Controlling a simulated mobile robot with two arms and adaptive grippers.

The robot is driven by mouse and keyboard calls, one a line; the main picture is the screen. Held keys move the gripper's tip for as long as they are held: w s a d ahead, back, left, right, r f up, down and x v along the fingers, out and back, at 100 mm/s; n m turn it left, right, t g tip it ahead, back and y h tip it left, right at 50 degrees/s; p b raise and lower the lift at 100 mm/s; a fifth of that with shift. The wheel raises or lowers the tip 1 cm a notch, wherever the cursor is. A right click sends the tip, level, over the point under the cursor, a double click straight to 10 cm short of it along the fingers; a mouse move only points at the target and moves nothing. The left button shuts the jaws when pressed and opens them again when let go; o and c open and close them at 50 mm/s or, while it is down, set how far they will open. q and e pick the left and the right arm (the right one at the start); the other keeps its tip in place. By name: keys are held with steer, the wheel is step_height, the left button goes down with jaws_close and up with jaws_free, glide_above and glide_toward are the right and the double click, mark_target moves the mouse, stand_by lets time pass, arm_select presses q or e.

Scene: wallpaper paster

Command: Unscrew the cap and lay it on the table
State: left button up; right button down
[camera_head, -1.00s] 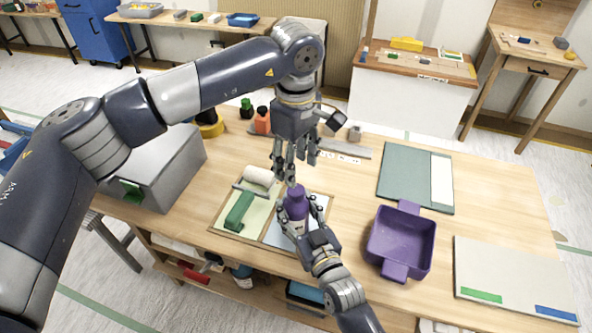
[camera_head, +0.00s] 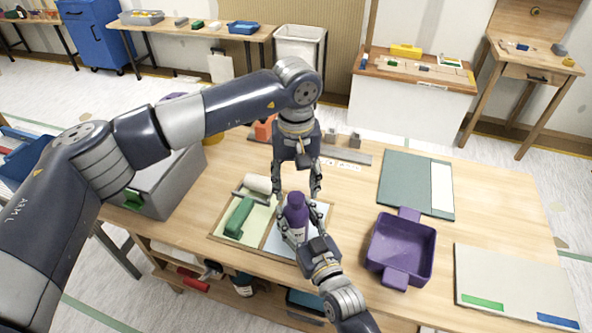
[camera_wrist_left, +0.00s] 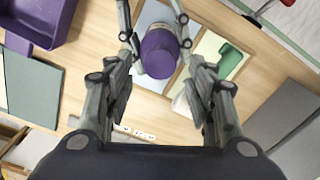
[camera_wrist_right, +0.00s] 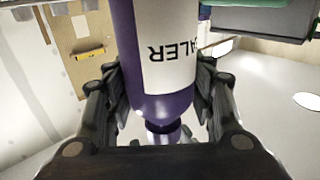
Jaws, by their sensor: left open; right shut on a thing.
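A purple bottle (camera_head: 296,222) with a white label stands upright over the pale blue panel of the board. Its purple cap (camera_head: 295,198) is on top; it also shows in the left wrist view (camera_wrist_left: 160,52) and low in the right wrist view (camera_wrist_right: 164,134). My right gripper (camera_head: 299,228) is shut on the bottle's body from the near side. My left gripper (camera_head: 297,188) points down from above, open, with its fingers spread to either side of the cap. I see no contact with the cap. Whether the bottle touches the board is hidden.
A purple tray (camera_head: 412,225) stands to the right. A grey box (camera_head: 172,190) is at the left. Bare tabletop (camera_head: 345,200) lies between the bottle and the tray.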

mark_target(296, 197)
arm_select(q)
steer(key=shift+f, duration=1.95)
steer(key=c, duration=1.1)
